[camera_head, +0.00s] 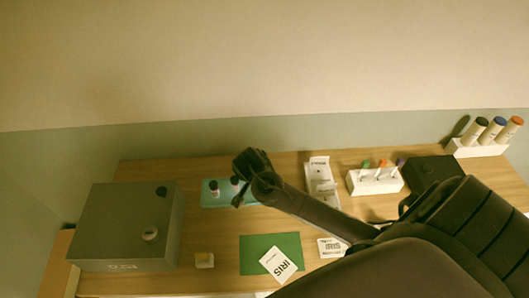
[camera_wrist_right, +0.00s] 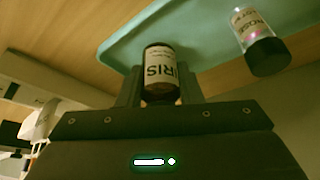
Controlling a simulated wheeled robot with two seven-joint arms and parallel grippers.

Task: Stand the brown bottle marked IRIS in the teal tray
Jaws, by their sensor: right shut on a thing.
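The brown bottle marked IRIS (camera_wrist_right: 160,72) is between the fingers of my right gripper (camera_wrist_right: 160,88) in the right wrist view, its label facing the camera. The gripper is shut on it. In the head view my right gripper (camera_head: 240,180) is over the right part of the teal tray (camera_head: 222,204), which also shows in the wrist view (camera_wrist_right: 130,47). I cannot tell whether the bottle's base touches the tray. A clear bottle marked ROSE (camera_wrist_right: 258,40) with a dark cap stands in the tray, apart from the held bottle. My left gripper is not in view.
A large grey box (camera_head: 125,225) stands left of the tray. A white rack (camera_head: 375,182) with coloured-topped items and a white tray (camera_head: 322,183) are to the right.

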